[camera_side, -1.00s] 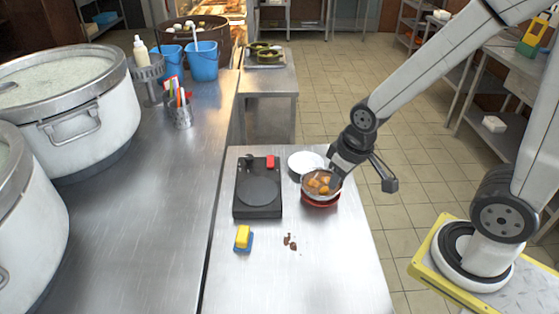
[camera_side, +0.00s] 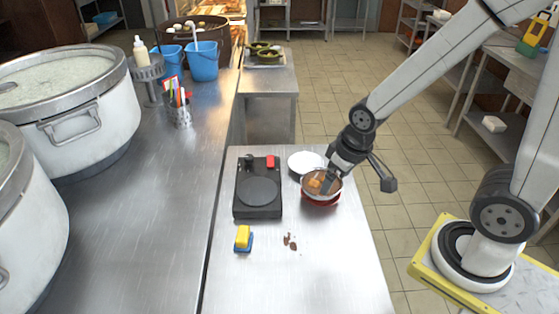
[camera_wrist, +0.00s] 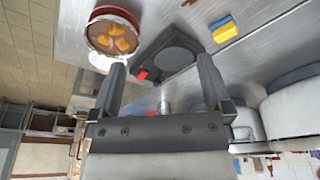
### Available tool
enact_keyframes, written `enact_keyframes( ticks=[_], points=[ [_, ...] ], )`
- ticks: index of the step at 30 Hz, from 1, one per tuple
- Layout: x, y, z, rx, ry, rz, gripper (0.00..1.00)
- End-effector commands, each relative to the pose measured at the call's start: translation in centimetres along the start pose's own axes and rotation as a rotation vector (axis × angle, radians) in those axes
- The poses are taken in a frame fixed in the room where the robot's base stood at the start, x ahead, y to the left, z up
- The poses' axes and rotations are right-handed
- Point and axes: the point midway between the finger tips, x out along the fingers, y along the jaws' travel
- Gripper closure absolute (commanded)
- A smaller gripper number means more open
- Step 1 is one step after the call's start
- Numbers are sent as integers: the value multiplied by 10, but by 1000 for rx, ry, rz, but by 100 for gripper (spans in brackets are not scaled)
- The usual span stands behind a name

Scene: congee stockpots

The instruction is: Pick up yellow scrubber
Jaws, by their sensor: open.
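The yellow scrubber (camera_side: 243,238) lies on the steel table near its left edge, in front of the black burner. It is a yellow block with a blue layer beneath. It also shows in the wrist view (camera_wrist: 225,29), beyond the right finger. My gripper (camera_side: 328,182) is over the pot at the table's right side, well apart from the scrubber. In the wrist view my gripper (camera_wrist: 160,68) is open, with nothing between its fingers.
A small pot (camera_side: 322,197) with orange-brown food stands beside a white plate (camera_side: 306,162). The black burner (camera_side: 258,190) with a red part is left of the pot. Large stockpots (camera_side: 88,120) stand on the left counter.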

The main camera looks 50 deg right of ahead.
Motion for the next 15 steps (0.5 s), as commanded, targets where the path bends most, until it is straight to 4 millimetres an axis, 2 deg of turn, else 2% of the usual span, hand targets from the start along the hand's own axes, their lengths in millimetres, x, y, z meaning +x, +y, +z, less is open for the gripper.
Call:
enact_keyframes(
  ticks=[8,15],
  points=[
    [15,-1,-23,-70,34,42,0],
    [40,-14,-59,-186,100,64,0]
  ],
)
